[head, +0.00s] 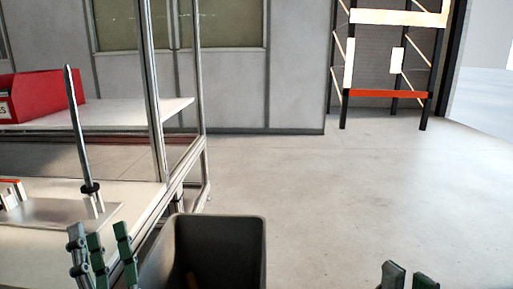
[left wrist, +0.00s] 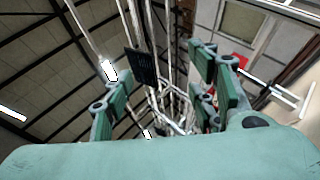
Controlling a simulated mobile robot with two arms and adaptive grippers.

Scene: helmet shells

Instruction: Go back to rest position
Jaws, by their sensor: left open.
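My left gripper (head: 103,255) shows at the bottom left of the head view, in front of the workbench. Its green fingers are spread, with nothing between them. In the left wrist view the left gripper (left wrist: 165,90) points up toward the ceiling, fingers apart and empty. My right gripper (head: 409,277) shows only its green fingertips at the bottom right edge of the head view. No helmet shell can be made out.
A grey bin (head: 255,245) stands on the floor right of the workbench (head: 130,195), with something brownish inside. A dark rod (head: 77,130) rises from a plate on the bench. A red box (head: 45,95) sits on the shelf behind. Clear floor extends right toward a rack (head: 385,94).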

